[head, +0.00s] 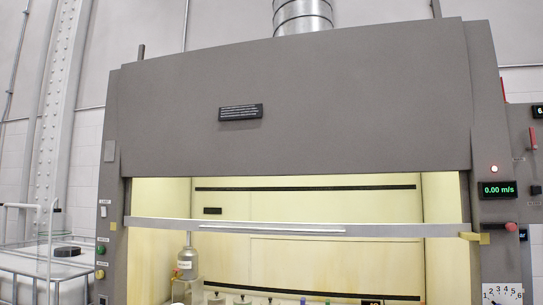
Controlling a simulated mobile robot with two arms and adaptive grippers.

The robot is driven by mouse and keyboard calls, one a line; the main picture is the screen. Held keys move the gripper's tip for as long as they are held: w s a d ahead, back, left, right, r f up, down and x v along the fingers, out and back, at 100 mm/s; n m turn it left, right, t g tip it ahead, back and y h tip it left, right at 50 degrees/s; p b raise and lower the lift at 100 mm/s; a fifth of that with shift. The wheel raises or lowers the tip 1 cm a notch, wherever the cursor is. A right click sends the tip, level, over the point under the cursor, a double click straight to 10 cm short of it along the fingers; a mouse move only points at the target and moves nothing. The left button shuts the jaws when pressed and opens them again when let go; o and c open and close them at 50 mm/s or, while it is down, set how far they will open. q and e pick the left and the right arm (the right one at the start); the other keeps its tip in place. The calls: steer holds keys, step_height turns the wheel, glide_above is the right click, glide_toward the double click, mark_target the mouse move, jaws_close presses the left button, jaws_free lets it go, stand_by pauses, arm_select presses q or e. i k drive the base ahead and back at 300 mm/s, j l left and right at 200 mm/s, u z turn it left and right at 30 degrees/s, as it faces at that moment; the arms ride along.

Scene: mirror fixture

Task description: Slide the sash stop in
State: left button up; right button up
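A grey fume hood (300,95) fills the middle of the head view. Its sash's pale bottom bar (180,224) runs across the lit opening, well below the opening's top edge. A small yellow block (480,238) sits at the bar's right end, by the right post; it looks like a sash stop. A smaller yellow piece (127,221) shows at the bar's left end. I cannot tell how far either piece is pushed in. Neither of my grippers is in view.
The left post has several buttons (101,248). A white caged tank (45,270) is at left.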

mark_target(511, 226)
steer(key=k, duration=0.1)
steer(key=z, duration=1.25)
steer(key=i+j, duration=0.1)
steer(key=i, duration=1.05)
steer(key=i+j+u, duration=0.1)
steer(key=i, duration=1)
